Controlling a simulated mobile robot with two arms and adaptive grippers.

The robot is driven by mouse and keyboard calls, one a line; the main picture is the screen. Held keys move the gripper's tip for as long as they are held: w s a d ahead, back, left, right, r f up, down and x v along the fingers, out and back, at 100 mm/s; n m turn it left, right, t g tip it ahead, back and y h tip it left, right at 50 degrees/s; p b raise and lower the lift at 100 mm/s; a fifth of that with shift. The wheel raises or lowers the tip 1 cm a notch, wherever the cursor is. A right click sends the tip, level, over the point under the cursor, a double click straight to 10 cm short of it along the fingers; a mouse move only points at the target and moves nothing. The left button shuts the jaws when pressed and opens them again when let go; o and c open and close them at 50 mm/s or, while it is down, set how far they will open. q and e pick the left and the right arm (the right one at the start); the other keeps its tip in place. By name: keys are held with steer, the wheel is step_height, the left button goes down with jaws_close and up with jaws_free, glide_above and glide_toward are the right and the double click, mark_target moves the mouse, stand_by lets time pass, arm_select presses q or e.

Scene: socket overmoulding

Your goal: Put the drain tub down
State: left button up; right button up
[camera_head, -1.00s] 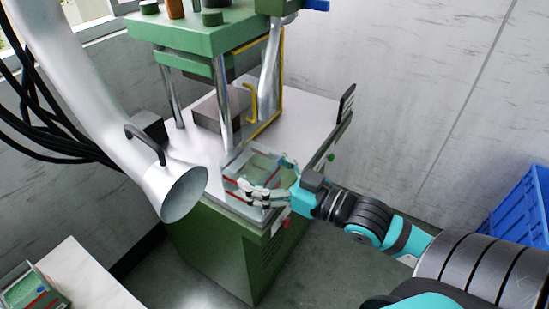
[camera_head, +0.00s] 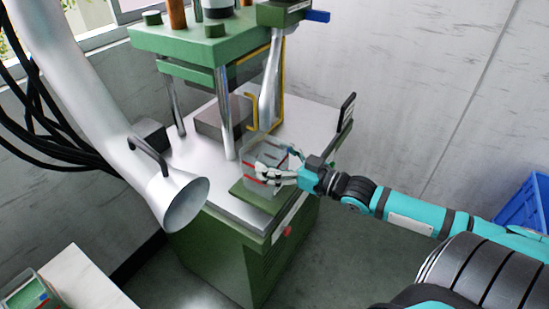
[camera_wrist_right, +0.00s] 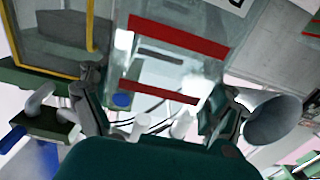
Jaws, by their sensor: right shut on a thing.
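The drain tub (camera_head: 251,150) is a clear box with red stripes, at the front right of the press table. My right gripper (camera_head: 266,172) is shut on its near right side. In the right wrist view the tub (camera_wrist_right: 170,72) fills the upper middle, between the fingers of my gripper (camera_wrist_right: 160,112). A green plate (camera_head: 250,196) at the table's front edge shows just below the tub. I cannot tell whether the tub's underside touches the plate or the table. My left gripper is not in view.
The green press (camera_head: 195,38) rises behind the tub, with a yellow frame (camera_head: 277,85) and a grey block (camera_head: 216,120). A silver extraction hood (camera_head: 182,203) hangs close on the left. Another clear container (camera_head: 28,293) stands on a white table (camera_head: 88,285) at lower left.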

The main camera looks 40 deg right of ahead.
steer(key=shift+f, duration=0.1)
steer(key=o, duration=1.3)
steer(key=shift+c, duration=0.2)
steer(key=shift+s, duration=0.15)
steer(key=p+v, duration=0.1)
steer(key=v, duration=1)
steer(key=shift+s+d, duration=0.15)
steer(key=shift+s, duration=0.2)
